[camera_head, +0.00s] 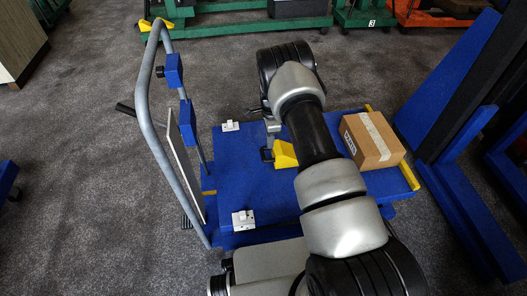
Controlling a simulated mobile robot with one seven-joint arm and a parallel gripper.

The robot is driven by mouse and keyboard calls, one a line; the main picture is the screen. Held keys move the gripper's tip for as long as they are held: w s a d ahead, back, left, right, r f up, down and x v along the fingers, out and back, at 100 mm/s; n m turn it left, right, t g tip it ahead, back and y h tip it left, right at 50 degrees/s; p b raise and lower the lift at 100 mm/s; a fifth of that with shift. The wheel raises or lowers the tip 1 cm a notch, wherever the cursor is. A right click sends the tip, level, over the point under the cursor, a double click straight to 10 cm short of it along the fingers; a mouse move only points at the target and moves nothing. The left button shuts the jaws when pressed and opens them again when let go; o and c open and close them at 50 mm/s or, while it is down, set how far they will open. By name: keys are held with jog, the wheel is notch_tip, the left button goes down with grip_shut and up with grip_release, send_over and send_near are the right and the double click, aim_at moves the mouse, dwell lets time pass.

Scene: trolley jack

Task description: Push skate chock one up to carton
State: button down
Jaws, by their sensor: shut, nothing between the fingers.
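A yellow chock (285,153) with a dark part on its left side sits on the blue trolley deck (235,175), partly hidden by my arm. The brown carton (371,140) stands on the right part of the deck, with pale tape on top and a printed label on its left side. My arm crosses between them in the picture, so the gap between chock and carton is partly hidden. My gripper (271,127) shows only in part beside my arm, above and left of the chock. It is shut and empty. Whether it touches the chock cannot be told.
The trolley has a grey tube handle (151,110) with blue blocks at left. White latch-like fittings (243,219) sit on its left part. A yellow strip (409,176) edges the right end. A blue frame (455,100) stands close at right.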

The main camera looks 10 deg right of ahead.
notch_tip(320, 180, down, 10)
jog(key=shift+s+r+b, duration=0.1)
jog(key=shift+r+b, duration=0.15)
jog(key=shift+b, duration=1)
jog(key=shift+d+r, duration=0.1)
